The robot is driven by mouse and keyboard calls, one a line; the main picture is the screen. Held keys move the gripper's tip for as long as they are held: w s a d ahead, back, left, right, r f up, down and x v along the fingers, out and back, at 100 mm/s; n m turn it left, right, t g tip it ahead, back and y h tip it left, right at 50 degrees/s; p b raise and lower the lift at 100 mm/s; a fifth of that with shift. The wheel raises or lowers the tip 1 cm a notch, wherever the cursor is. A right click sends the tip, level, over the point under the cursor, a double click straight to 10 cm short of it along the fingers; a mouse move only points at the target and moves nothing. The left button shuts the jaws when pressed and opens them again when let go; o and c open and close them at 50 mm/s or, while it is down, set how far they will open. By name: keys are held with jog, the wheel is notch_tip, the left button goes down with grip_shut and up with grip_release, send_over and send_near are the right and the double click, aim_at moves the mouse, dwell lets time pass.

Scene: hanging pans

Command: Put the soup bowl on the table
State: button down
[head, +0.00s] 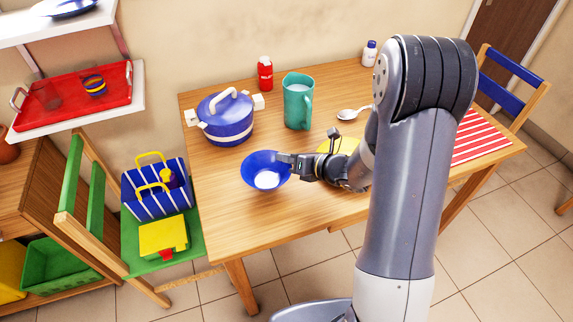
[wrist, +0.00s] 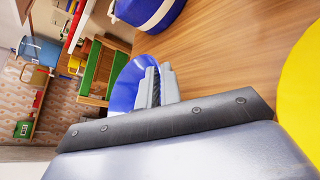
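The blue soup bowl (head: 265,171) is over the left front part of the wooden table (head: 318,205) in the head view. It looks tilted, with its pale inside showing. My gripper (head: 292,164) meets the bowl's right rim. In the wrist view the two fingers (wrist: 158,86) are close together with the bowl (wrist: 129,80) at their tips, so my gripper looks shut on the rim. I cannot tell whether the bowl touches the tabletop.
A yellow item (head: 341,145) lies partly hidden behind my arm. A striped mat (head: 478,138) lies right.

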jog(key=shift+f, duration=1.15)
jog(key=shift+f+b, duration=0.25)
jog(key=shift+b, duration=0.1)
jog(key=c, duration=1.6)
grip_release()
jog(key=shift+r, duration=0.1)
jog(key=shift+r, duration=0.1)
jog(key=shift+d+r+p, duration=0.15)
jog(key=shift+p, duration=0.15)
jog(key=v, duration=1.1)
jog(key=shift+s+d, duration=0.2)
jog(key=shift+s, duration=0.1)
